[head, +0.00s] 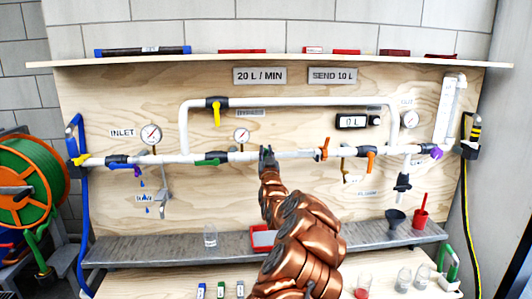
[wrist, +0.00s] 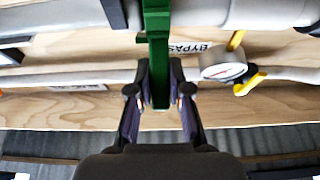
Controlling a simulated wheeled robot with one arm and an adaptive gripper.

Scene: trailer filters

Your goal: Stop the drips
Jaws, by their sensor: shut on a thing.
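Blue drops (head: 142,184) hang in the air below the left end of the white pipe run, near the INLET label (head: 122,132) and the left gauge (head: 151,134). A small purple handle (head: 137,171) sits just above them. My gripper (head: 268,155) is at the main pipe, right of the second gauge (head: 242,135). In the wrist view my gripper (wrist: 160,95) is shut on a green handle (wrist: 157,50).
A yellow lever (head: 216,112) hangs from the upper bypass pipe. Orange levers (head: 324,148) are right of my gripper. The grey shelf (head: 330,236) holds a glass (head: 210,236), a red tray (head: 262,238), a funnel (head: 396,219) and a red cup (head: 420,217). A hose reel (head: 30,185) stands left.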

